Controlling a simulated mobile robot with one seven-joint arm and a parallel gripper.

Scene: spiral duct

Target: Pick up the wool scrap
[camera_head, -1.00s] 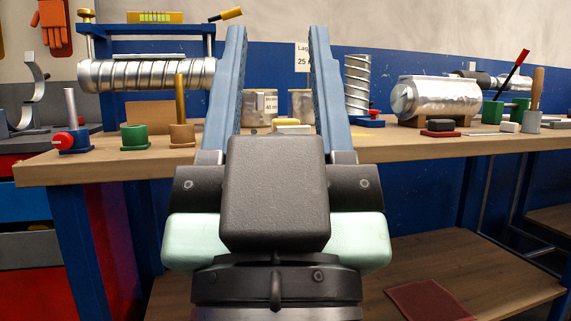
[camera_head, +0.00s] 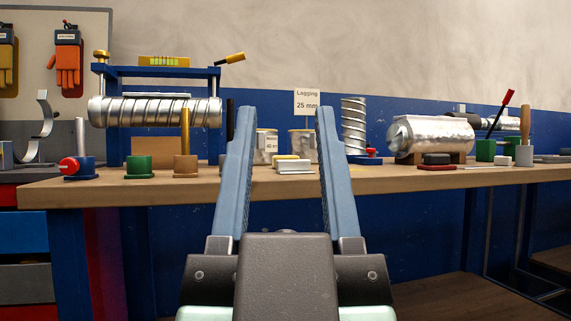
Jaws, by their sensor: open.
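My gripper (camera_head: 283,112) is open and empty. Its two blue fingers point forward toward the workbench (camera_head: 403,178), and I see the bench items between them. A small yellow piece (camera_head: 286,157) lies on the bench between the fingers in the picture. It sits just behind a low white block (camera_head: 294,166). The yellow piece may be the wool scrap; it is too small to be sure. The white block hides part of it. Neither finger appears to touch it.
Two labelled cans (camera_head: 265,146) stand behind the yellow piece. An upright spiral duct (camera_head: 354,125) stands to the right, and a foil-wrapped cylinder (camera_head: 430,136) further right. A blue rack with a spiral duct (camera_head: 155,111) and several colored holders fill the left.

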